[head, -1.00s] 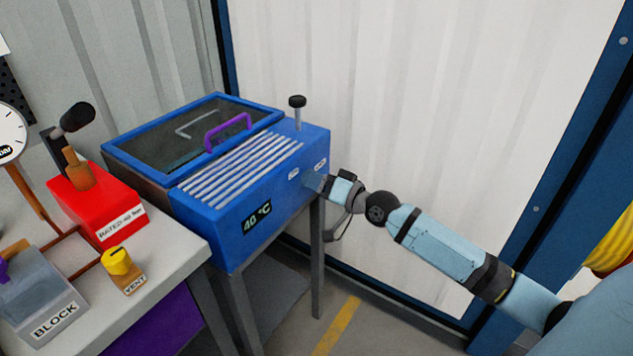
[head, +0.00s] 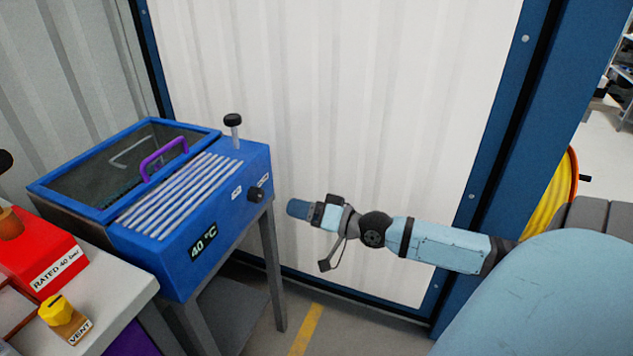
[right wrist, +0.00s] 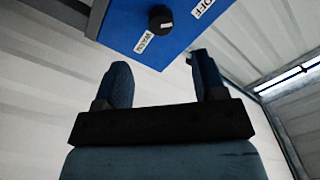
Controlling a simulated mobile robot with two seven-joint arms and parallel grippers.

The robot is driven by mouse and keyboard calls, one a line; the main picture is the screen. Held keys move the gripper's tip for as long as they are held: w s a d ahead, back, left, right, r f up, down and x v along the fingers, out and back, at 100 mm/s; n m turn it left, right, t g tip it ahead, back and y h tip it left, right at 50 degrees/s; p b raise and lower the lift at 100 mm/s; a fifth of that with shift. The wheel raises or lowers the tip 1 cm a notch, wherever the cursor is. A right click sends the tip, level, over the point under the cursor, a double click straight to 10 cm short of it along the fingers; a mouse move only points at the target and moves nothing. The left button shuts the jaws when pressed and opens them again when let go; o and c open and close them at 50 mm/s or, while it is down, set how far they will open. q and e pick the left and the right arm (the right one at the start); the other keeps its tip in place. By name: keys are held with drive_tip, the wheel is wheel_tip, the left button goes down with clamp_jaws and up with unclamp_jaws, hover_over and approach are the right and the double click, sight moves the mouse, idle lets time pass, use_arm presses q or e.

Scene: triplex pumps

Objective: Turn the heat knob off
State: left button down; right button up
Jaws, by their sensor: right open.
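The heat knob (head: 256,194) is a small black knob on the front face of the blue heater box (head: 190,245), between two white labels. In the right wrist view the knob (right wrist: 160,18) sits between a label reading OFF (right wrist: 202,8) and one that seems to read WARM (right wrist: 144,42). My right gripper (head: 298,208) is to the right of the knob, apart from it. In the right wrist view its two blue fingers (right wrist: 162,82) are spread and empty, with the knob beyond them. My left gripper is out of view.
The box shows 40 °C (head: 203,247) and has a glass lid with a purple handle (head: 164,160). A black-topped post (head: 233,130) rises at its back corner. A bench with a red block (head: 38,255) and yellow vent knob (head: 58,310) stands left. Free floor lies right.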

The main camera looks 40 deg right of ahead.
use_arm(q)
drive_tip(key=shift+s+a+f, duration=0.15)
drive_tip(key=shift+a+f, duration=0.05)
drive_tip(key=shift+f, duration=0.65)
use_arm(e)
drive_tip(key=shift+v, duration=1.7)
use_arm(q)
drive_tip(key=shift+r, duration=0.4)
